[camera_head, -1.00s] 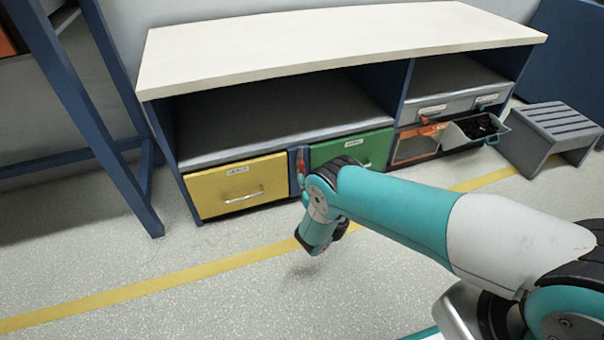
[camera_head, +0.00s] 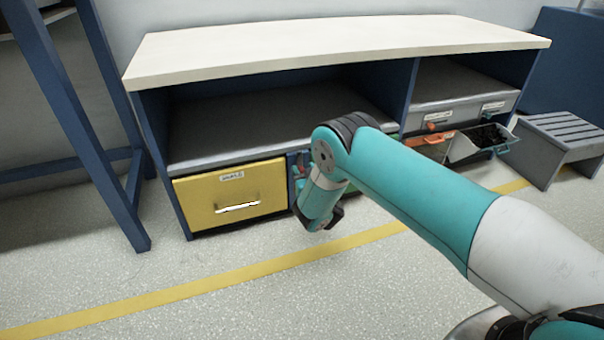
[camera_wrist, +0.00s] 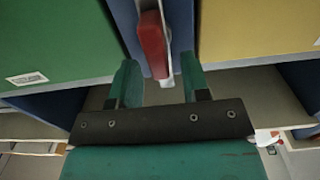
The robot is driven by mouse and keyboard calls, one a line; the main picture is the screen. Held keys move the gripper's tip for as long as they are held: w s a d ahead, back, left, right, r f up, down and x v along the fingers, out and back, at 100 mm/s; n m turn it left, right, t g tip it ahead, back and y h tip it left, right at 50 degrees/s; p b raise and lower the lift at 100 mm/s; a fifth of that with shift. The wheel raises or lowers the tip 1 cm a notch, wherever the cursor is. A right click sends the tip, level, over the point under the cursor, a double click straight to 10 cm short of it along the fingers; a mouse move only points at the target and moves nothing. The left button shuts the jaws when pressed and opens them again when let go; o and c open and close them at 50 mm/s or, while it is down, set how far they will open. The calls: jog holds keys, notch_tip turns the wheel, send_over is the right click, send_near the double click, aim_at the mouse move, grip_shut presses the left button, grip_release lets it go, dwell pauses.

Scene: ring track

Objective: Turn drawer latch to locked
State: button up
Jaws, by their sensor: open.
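The red drawer latch (camera_wrist: 153,45) is on a narrow blue post (camera_wrist: 126,20) between the green drawer (camera_wrist: 50,40) and the yellow drawer (camera_wrist: 255,28) in the wrist view. A pale tip shows at the latch's lower end. My gripper (camera_wrist: 160,82) is open, its two teal fingers apart on either side of the latch's lower end, with no contact visible. In the head view my gripper (camera_head: 298,172) is at the post beside the yellow drawer (camera_head: 232,194); my arm hides most of the green drawer, and the latch is hard to make out.
The cabinet has a white top (camera_head: 320,45) and an open shelf. At right, an open bin (camera_head: 480,142) with dark contents sticks out below a grey drawer (camera_head: 460,112). A grey step stool (camera_head: 560,145) stands beside it. A blue frame stands at left; the floor in front is clear.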

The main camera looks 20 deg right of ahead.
jog(key=shift+w+a, duration=0.15)
jog(key=shift+w, duration=0.35)
grip_shut()
